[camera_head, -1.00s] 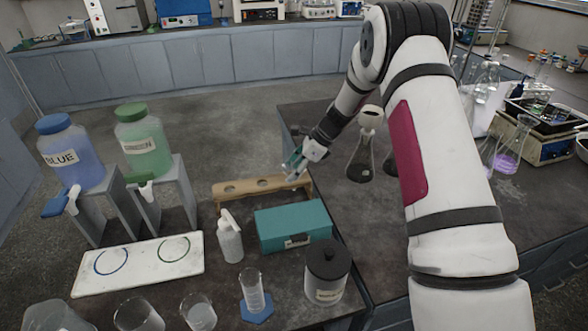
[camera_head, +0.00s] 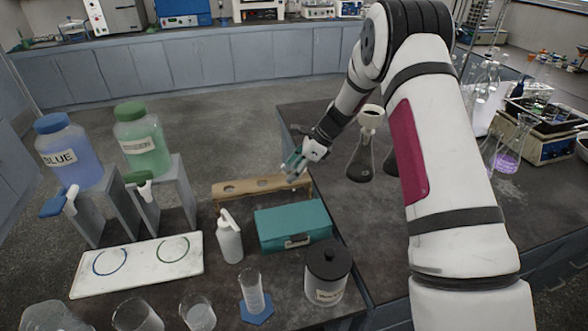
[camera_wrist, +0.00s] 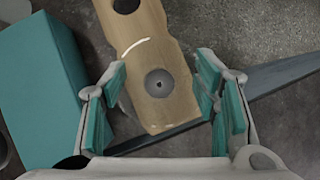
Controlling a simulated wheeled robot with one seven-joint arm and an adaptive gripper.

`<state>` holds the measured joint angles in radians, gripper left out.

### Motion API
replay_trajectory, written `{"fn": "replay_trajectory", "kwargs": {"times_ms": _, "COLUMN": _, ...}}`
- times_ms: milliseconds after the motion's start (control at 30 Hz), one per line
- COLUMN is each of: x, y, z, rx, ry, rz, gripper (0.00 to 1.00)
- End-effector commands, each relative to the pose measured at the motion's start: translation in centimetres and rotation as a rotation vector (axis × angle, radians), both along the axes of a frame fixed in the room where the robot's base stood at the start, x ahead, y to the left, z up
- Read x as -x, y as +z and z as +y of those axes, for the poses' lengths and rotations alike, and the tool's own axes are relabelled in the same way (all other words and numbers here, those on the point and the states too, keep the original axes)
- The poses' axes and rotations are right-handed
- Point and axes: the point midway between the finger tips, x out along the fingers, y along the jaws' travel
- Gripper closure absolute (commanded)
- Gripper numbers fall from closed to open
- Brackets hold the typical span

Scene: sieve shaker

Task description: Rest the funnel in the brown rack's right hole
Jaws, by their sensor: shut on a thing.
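The brown rack (camera_head: 248,187) stands on the bench behind the teal box, with two open holes showing at its left and middle. My gripper (camera_head: 292,170) is over the rack's right end and hides the hole there. In the wrist view my gripper (camera_wrist: 163,88) has its teal-padded fingers either side of the rack's end, shut on the clear funnel (camera_wrist: 159,83). The funnel is see-through; a bright rim arc and a grey round centre with a small dark dot show, lined up over the end hole. I cannot tell whether its stem is inside the hole.
The teal box (camera_head: 293,226) stands in front of the rack, with a white spray bottle (camera_head: 229,240) to its left. A dark-lidded jar (camera_head: 327,275) is nearer. Flasks (camera_head: 362,160) stand just right of my gripper. Blue (camera_head: 70,155) and green (camera_head: 142,140) bottles are at the left.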

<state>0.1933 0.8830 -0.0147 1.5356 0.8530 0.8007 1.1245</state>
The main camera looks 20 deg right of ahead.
Motion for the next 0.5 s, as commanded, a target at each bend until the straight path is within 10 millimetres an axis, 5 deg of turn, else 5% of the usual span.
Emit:
{"fn": "replay_trajectory", "kwargs": {"times_ms": 300, "x": 0.09, "y": -0.24, "z": 0.07, "rx": 0.000, "ry": 0.001, "rz": 0.003, "gripper": 0.73}}
{"fn": "replay_trajectory", "kwargs": {"times_ms": 333, "x": 0.09, "y": -0.24, "z": 0.07, "rx": 0.000, "ry": 0.001, "rz": 0.003, "gripper": 0.40}}
{"fn": "replay_trajectory", "kwargs": {"times_ms": 400, "x": 0.08, "y": -0.22, "z": 0.08, "rx": 0.000, "ry": 0.001, "rz": 0.003, "gripper": 0.24}}
{"fn": "replay_trajectory", "kwargs": {"times_ms": 500, "x": 0.06, "y": -0.17, "z": 0.06, "rx": 0.000, "ry": 0.000, "rz": 0.002, "gripper": 0.21}}
